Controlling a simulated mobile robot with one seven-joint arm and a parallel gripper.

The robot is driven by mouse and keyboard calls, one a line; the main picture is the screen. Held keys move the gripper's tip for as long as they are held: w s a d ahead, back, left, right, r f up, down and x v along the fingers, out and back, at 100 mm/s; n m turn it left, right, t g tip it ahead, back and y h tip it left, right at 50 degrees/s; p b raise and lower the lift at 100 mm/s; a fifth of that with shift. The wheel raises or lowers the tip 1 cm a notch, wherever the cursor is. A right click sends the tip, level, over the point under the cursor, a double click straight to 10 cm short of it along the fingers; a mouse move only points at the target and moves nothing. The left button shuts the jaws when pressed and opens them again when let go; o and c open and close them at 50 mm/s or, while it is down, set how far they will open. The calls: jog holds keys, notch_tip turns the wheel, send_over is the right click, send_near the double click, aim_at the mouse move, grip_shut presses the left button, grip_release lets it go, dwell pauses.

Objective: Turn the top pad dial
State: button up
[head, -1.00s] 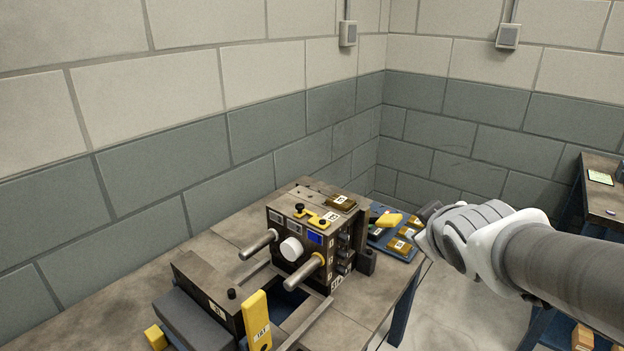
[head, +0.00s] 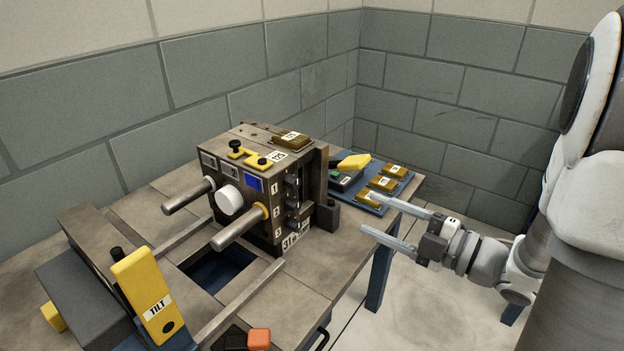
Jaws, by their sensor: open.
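A dark machine block (head: 220,150) stands on the bench. Its right side carries a column of small dark fittings beside labels 1, 2 and 3. The top fitting (head: 291,182) is next to label 1; I cannot tell for certain that it is the pad dial, as it is small and seen at an angle. A white round knob (head: 230,200) is on the block's front face, between two metal rods. My gripper (head: 369,215) is open and empty, its two long fingers pointing left towards the block's right side, with a gap between them and the block.
A blue tray (head: 372,210) with several brass-coloured blocks lies behind the fingers. A dark post (head: 328,216) stands by the block's right side. A yellow TILT lever (head: 145,293) and an orange piece (head: 259,338) are at the front. The bench's right edge runs below my gripper.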

jog(key=b, duration=0.2)
send_near(297, 184)
jog(key=shift+y, duration=0.4)
jog(key=x, duration=0.9)
jog(key=shift+w+f, duration=0.2)
jog(key=shift+f, duration=0.15)
grip_shut()
